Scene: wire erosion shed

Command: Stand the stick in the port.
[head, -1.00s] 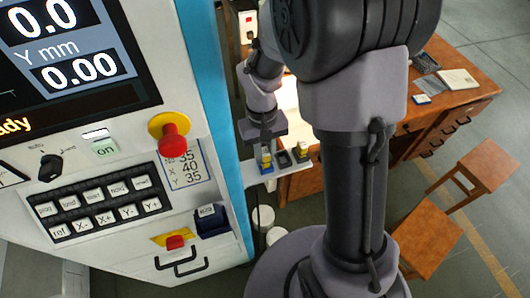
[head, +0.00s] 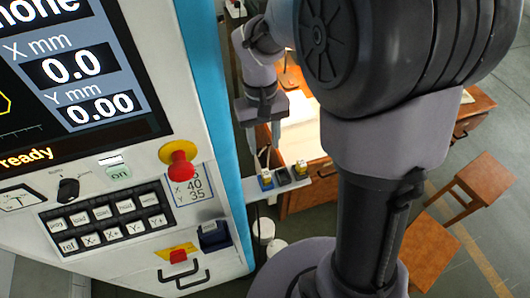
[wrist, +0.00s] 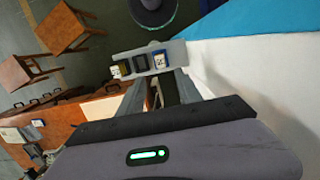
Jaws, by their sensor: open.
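A narrow pale shelf (head: 262,192) juts out beside the white machine. Several small pieces stand on it in a row: a blue-and-yellow one (head: 266,180), a dark one (head: 283,176) in the middle and a dark-and-yellow one (head: 301,169). In the wrist view they are a blue-and-white piece (wrist: 161,61), a dark middle piece (wrist: 141,67) and a dark-and-yellow piece (wrist: 121,70). They are too small for me to tell which is the stick or the port. My gripper (head: 264,152) is open and empty, pointing down above the shelf.
The machine's panel (head: 120,160) with its red stop knob (head: 181,160) stands close at left. A wooden desk (head: 318,193) is behind the shelf, with two stools (head: 487,172) at right. White buckets (head: 265,230) stand on the floor below the shelf.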

